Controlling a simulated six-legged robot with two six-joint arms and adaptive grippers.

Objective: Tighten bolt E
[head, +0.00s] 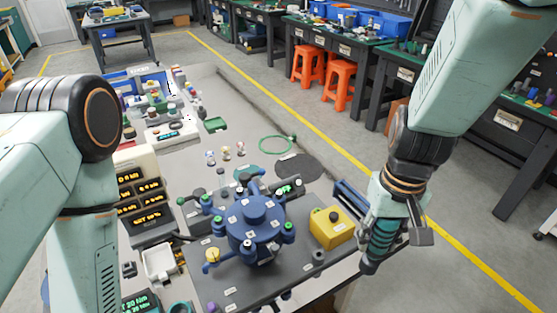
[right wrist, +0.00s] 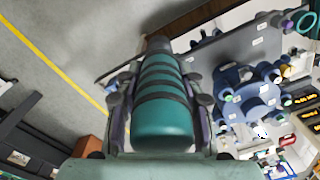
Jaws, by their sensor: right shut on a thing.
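A blue round fixture (head: 255,230) stands on a grey plate (head: 285,262), with several small bolt-like ends around its rim, some green-capped and one yellow. Its small white labels are too small to read, so I cannot tell which bolt is E. My right gripper (head: 385,228) is shut on a teal banded tool (head: 380,243), held to the right of the fixture and apart from it. In the right wrist view the teal tool (right wrist: 162,100) lies between both fingers, and the blue fixture (right wrist: 250,100) is to its right. My left gripper is out of view.
A yellow box (head: 332,228) with a black knob stands between the fixture and the tool. A display unit (head: 145,195) with lit readouts and a white tray (head: 160,263) are left of the fixture. A green ring (head: 276,145) lies behind it.

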